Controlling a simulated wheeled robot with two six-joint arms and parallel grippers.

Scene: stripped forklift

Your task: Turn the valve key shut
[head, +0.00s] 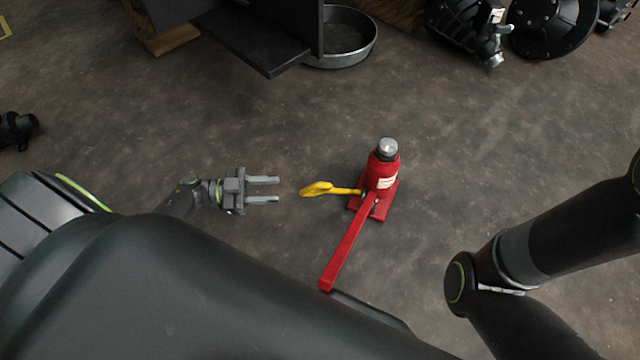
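A red bottle jack (383,172) with a silver top stands upright on the floor, right of the middle in the head view. A yellow valve key (322,189) sticks out from its left side, low down, pointing left. A long red handle (345,247) runs from the jack toward the bottom of the view. My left gripper (278,189) is open and empty, its two grey fingers pointing right at the key's wide end. A small gap shows between the fingertips and the key. My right gripper is not in view; only my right arm shows at the right.
A dark forklift part (262,45) overhangs the floor at the top, with a round metal pan (345,40) beside it. Wooden blocks (165,38) and black machine parts (548,25) lie along the back. The floor around the jack is clear.

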